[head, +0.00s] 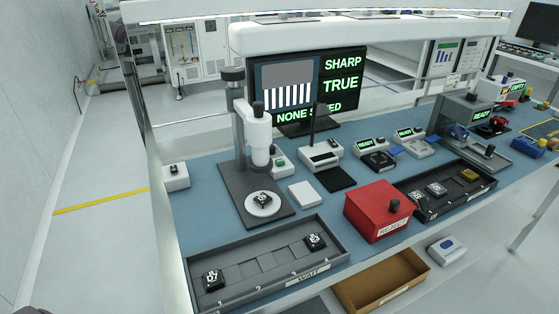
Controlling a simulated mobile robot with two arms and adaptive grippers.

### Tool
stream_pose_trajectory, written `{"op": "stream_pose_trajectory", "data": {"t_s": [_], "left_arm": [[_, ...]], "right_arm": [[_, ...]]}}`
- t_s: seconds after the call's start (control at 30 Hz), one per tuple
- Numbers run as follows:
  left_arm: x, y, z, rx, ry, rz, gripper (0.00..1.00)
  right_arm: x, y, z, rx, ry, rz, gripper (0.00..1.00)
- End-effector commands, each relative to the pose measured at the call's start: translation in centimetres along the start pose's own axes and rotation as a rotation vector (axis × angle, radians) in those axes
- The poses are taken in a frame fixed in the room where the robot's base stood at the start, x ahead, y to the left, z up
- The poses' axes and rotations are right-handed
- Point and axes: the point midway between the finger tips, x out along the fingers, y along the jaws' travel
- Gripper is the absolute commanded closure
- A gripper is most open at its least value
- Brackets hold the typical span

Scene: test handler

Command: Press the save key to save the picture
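The monitor (286,92) stands at the back of the bench and shows a picture of white stripes under a grey block. Green text beside it reads SHARP and TRUE, and a partly hidden line looks like NONE SAVED. A microscope (256,138) stands in front, with a small dark part (263,199) on its round white stage. A white box with a dark key (175,176) sits at the left bench edge. A small box with a green top (280,162) stands right of the microscope. No save label is readable on either. Neither gripper is identifiable in view.
A grey WAIT tray (262,272) with two marked parts lies at the front. A red REJECT box (379,213) and a dark tray (464,203) stand right of it. Several READY devices line the back right. A cardboard bin (385,280) sits below the front edge.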

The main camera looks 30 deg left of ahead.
Motion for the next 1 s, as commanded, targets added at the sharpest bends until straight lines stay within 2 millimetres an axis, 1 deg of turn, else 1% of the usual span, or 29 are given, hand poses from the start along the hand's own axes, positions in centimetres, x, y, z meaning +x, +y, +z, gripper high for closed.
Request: {"op": "stream_pose_trajectory", "data": {"t_s": [0.03, 0.2, 1.0], "left_arm": [[0.0, 0.0, 0.0, 0.0, 0.0, 0.0, 0.71], [0.0, 0.0, 0.0, 0.0, 0.0, 0.0, 0.99], [0.0, -0.02, -0.02, 0.0, 0.001, 0.0, 1.0]], "right_arm": [[0.0, -0.02, 0.0, 0.0, 0.0, 0.0, 1.0], [0.0, -0.02, 0.0, 0.0, 0.0, 0.0, 1.0], [0.0, -0.16, -0.04, 0.001, 0.0, -0.002, 1.0]]}}
